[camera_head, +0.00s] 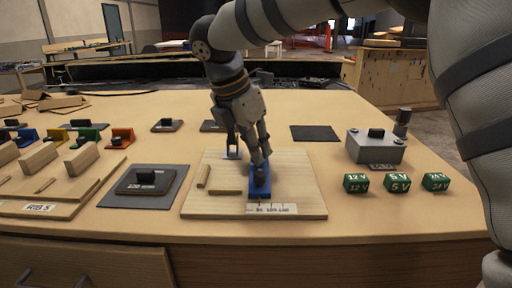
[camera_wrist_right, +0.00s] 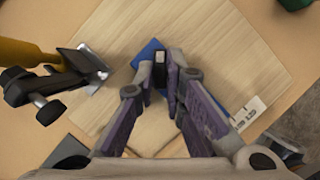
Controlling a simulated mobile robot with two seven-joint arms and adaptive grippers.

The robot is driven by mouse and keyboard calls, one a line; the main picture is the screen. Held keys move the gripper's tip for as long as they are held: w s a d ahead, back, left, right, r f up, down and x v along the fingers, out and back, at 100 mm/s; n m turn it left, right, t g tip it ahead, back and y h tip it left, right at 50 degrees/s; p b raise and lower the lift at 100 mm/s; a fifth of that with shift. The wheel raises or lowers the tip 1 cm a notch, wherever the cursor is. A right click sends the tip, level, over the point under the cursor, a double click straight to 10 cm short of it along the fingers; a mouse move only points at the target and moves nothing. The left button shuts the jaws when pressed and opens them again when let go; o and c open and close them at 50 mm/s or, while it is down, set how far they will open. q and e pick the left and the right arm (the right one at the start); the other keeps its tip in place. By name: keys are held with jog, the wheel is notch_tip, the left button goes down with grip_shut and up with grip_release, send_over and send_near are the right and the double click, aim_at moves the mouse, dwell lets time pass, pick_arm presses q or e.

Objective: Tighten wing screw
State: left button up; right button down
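A blue block (camera_head: 260,186) sits on a light wooden board (camera_head: 300,190) near the table's front edge. The block also shows in the right wrist view (camera_wrist_right: 150,50). My right gripper (camera_head: 258,165) reaches down onto it. In the right wrist view its fingers (camera_wrist_right: 161,72) close on both sides of a small dark upright piece (camera_wrist_right: 160,66) on the block, apparently the wing screw. The fingers hide most of it. My left gripper is in neither view.
A dark clamp (camera_wrist_right: 50,85) with a yellow handle (camera_wrist_right: 22,52) and metal plate stands close to my fingers. Wooden strips (camera_head: 204,175) lie on the board. Green cubes (camera_head: 397,182) and a grey box (camera_head: 376,147) stand to the right, a black mat (camera_head: 314,133) behind.

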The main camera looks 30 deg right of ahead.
jog(key=shift+m, duration=0.3)
jog(key=m, duration=0.1)
jog(key=m+g, duration=0.1)
jog(key=shift+w+m, duration=0.25)
jog(key=shift+m, duration=0.15)
jog(key=m+g, duration=0.1)
jog(key=m, duration=0.2)
jog(key=shift+w+f+m+g+b, duration=0.1)
jog(key=shift+w+m+g+b, duration=0.05)
jog(key=shift+m+g+b, duration=0.25)
jog(key=m, duration=0.2)
jog(key=m+g+y+b, duration=0.1)
jog(key=m, duration=0.2)
jog(key=shift+w+d+g, duration=0.15)
jog(key=shift+w+g, duration=0.05)
jog(key=shift+g, duration=0.1)
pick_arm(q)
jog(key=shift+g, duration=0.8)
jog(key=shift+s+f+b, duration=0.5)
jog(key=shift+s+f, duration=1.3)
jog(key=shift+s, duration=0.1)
pick_arm(e)
jog(key=shift+d+r+m+g+y, duration=0.15)
jog(key=shift+m+y, duration=0.2)
jog(key=shift+m, duration=0.6)
jog(key=shift+r+m+g+y, duration=0.15)
jog(key=shift+m+y, duration=0.2)
jog(key=shift+m, duration=0.6)
